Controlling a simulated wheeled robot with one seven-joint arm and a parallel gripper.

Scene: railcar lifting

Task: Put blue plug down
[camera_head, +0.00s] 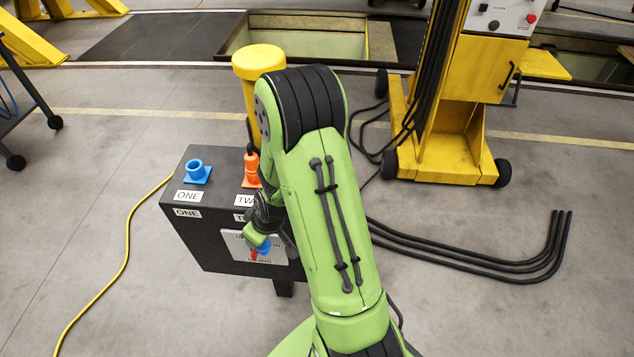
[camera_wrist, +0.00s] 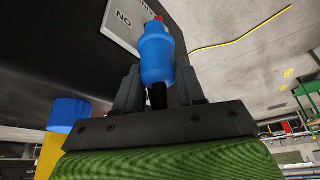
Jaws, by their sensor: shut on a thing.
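The blue plug (camera_wrist: 157,55) is between the two fingers of my gripper (camera_wrist: 160,80) in the wrist view. In the head view, the blue plug (camera_head: 265,247) is a small patch beside my gripper (camera_head: 260,240), in front of the black box's (camera_head: 205,240) labelled front face. My arm hides much of the gripper and the box's right side. A blue socket (camera_head: 196,172) stands empty on the box top by the ONE label. An orange plug (camera_head: 251,168) stands upright by the partly hidden TWO label.
A yellow post (camera_head: 258,62) rises behind the box. A yellow wheeled machine (camera_head: 440,140) with black cables (camera_head: 470,262) stands to the right. A yellow cable (camera_head: 127,235) lies on the floor left. A blue cylindrical piece (camera_wrist: 68,115) shows lower left in the wrist view.

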